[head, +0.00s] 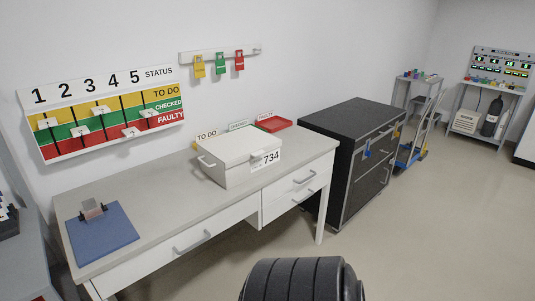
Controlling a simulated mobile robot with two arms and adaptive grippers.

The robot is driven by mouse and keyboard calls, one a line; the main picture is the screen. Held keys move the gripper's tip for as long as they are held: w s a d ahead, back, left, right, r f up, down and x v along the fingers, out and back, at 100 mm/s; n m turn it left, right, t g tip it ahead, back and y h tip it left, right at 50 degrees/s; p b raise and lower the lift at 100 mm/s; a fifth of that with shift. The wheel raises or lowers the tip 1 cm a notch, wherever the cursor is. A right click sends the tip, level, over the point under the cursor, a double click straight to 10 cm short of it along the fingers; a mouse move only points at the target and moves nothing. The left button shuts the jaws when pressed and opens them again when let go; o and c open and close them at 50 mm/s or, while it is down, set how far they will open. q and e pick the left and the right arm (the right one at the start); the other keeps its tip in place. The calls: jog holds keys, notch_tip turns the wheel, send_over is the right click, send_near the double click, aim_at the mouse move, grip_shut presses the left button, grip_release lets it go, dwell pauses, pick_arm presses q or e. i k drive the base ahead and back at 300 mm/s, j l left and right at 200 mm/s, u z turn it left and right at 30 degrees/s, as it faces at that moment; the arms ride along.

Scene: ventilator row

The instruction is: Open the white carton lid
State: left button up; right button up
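The white carton (226,175) stands on the right half of the grey desk and carries a label reading 734 on its front right side. Its lid (238,146) lies flat on top and looks shut. A handle shows on the lid's left end and another at its front right edge. Neither of my grippers shows in the head view. A black ribbed rounded part, likely mine, shows at the bottom middle, well apart from the carton.
The desk (157,188) holds a blue clipboard (103,228) at its left end and a red tray (273,123) behind the carton. A black drawer cabinet (352,145) stands close at the desk's right. A status board (104,112) hangs above. Open floor lies front right.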

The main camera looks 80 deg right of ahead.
aim_at(232, 148)
jog(key=z, duration=2.35)
jog(key=i+l+u, duration=0.1)
jog(key=u, duration=0.25)
jog(key=i+l+u, duration=0.1)
jog(key=u, duration=0.25)
jog(key=i+l+u, duration=0.1)
jog(key=u, duration=0.25)
